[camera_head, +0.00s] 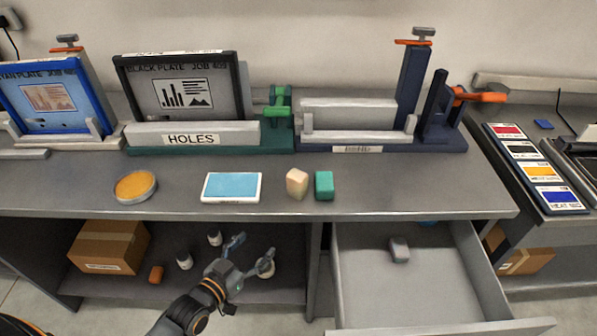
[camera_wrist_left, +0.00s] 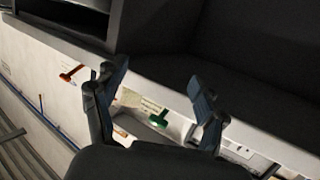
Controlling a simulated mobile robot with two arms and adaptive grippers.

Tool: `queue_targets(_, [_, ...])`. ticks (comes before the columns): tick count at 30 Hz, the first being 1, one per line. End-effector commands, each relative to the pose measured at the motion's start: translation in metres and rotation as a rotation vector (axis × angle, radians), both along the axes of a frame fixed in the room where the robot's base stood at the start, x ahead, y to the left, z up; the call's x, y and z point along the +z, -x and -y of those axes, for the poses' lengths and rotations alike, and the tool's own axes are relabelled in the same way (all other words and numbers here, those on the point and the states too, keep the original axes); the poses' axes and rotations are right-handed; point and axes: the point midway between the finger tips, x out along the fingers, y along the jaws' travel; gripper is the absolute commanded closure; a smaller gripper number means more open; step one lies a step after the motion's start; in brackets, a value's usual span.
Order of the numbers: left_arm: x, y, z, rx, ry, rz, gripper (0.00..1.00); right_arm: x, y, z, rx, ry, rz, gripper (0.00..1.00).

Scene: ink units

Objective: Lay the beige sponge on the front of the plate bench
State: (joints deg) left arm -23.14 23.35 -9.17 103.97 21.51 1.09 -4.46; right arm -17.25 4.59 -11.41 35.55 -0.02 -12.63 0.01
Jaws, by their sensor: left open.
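The beige sponge (camera_head: 297,182), a small pale block, rests on the grey top of the plate bench (camera_head: 400,195), near its front edge. A green block (camera_head: 324,186) stands close to its right. My left gripper (camera_head: 251,254) is open and empty, in front of the bench, below and left of the sponge in the head view. Its spread fingers also show in the left wrist view (camera_wrist_left: 157,92), where I cannot make out the sponge. My right gripper is not in view.
A blue-topped white pad (camera_head: 231,187) and a round orange tin (camera_head: 135,186) lie left of the sponge. Plate holders, one labelled HOLES (camera_head: 192,135), line the back. An open drawer (camera_head: 380,285) juts out at right. The bench top right of the green block is clear.

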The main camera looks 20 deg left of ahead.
Motion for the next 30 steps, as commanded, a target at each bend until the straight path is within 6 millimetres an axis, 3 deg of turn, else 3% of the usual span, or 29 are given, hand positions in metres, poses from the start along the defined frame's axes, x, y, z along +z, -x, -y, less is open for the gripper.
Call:
queue_targets(1, [0.041,-0.002,0.007,-0.023,0.017,0.057,0.28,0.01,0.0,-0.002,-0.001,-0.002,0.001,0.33])
queue_targets(3, [0.077,-0.003,0.015,-0.044,0.041,0.119,0.28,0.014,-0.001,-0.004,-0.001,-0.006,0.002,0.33])
queue_targets(6, [0.11,-0.003,0.023,-0.065,0.062,0.175,0.28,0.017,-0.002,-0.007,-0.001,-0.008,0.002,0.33])
queue_targets(8, [0.121,-0.005,0.025,-0.072,0.07,0.193,0.28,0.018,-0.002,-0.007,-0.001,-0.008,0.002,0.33])
queue_targets(21, [0.125,-0.075,0.049,-0.074,0.073,0.202,0.28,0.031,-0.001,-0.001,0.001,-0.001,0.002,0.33])
queue_targets(30, [0.122,-0.099,0.055,-0.074,0.071,0.201,0.28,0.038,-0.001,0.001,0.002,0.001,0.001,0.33])
